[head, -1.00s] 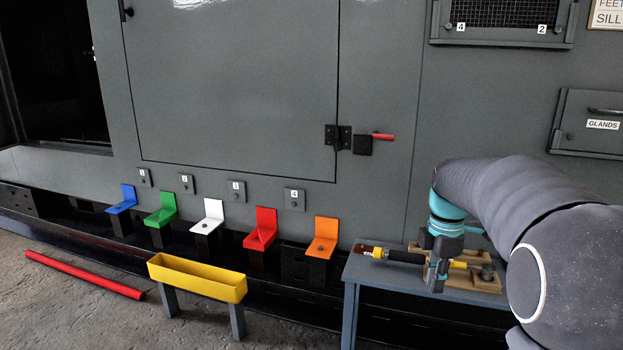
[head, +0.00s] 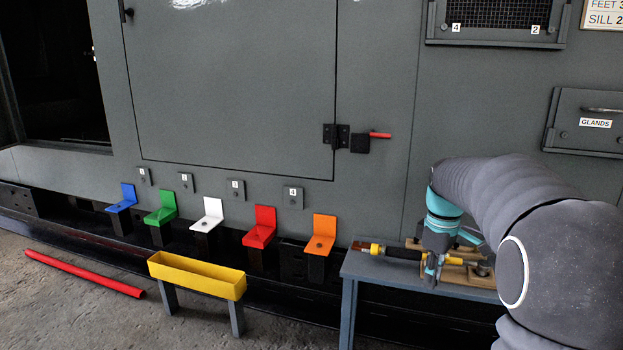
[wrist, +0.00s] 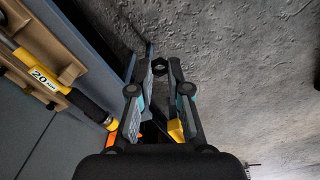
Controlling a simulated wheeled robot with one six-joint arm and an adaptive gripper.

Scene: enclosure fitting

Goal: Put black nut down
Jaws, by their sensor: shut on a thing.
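The black nut (wrist: 160,66) is a small dark hexagonal ring, held between the fingertips of my gripper (wrist: 165,66) in the wrist view. Rough grey floor shows behind it there. In the head view my gripper (head: 432,280) points down at the front of the grey-blue bench, and the nut cannot be made out. My gripper is shut on the nut.
The bench (head: 352,270) carries wooden tool rests (head: 470,293) and a yellow-and-black tool (wrist: 45,78). Coloured brackets, with orange (head: 320,236) nearest, line the enclosure's foot. A yellow trough (head: 197,277) on legs and a red bar (head: 85,273) are left of the bench.

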